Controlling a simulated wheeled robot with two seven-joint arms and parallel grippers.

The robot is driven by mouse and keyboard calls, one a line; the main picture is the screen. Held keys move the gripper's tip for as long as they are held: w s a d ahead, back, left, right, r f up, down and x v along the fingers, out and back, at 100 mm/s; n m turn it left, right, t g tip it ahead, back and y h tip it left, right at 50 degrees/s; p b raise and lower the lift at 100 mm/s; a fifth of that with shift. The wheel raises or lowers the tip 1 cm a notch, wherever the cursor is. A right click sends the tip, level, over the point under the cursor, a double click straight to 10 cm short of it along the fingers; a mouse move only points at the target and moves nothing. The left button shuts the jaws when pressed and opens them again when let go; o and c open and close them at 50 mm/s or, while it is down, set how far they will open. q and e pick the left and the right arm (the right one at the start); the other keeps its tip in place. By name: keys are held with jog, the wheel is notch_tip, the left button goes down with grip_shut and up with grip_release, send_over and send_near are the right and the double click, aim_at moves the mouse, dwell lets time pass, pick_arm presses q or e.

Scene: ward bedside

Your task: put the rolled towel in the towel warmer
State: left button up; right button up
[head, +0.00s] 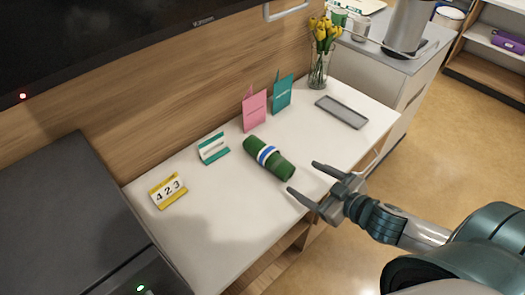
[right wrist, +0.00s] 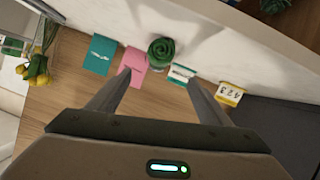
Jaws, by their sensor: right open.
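The rolled green towel (head: 268,158), with a white and blue band, lies on the white tabletop in the middle of the head view. In the right wrist view its spiral end (right wrist: 162,50) faces me, beyond and between the fingertips. My right gripper (head: 302,177) is open and empty, just right of the towel's near end and apart from it. It also shows open in the right wrist view (right wrist: 160,77). A dark grey cabinet (head: 60,200) with a green light stands at the left and may be the towel warmer; no opening shows. My left gripper is out of view.
A grey tray (head: 341,112) and a vase of yellow tulips (head: 320,60) are farther right. The front left tabletop is clear.

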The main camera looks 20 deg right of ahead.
aim_at(283, 165)
jog(key=shift+w, duration=0.2)
jog(key=shift+s, duration=0.15)
jog(key=shift+x, duration=0.85)
jog(key=p+x, duration=0.2)
jog(key=x, duration=0.7)
jog(key=shift+w+a, duration=0.15)
jog(key=shift+w, duration=0.25)
jog(key=shift+w+a+f, duration=0.1)
jog(key=shift+w+f, duration=0.05)
jog(key=shift+w, duration=0.15)
pick_arm(q)
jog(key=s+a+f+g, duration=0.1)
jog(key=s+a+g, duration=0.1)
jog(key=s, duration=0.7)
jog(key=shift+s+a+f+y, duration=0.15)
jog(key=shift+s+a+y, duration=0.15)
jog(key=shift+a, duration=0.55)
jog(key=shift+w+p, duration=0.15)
jog(key=shift+p, duration=0.15)
pick_arm(e)
jog(key=shift+w, duration=0.1)
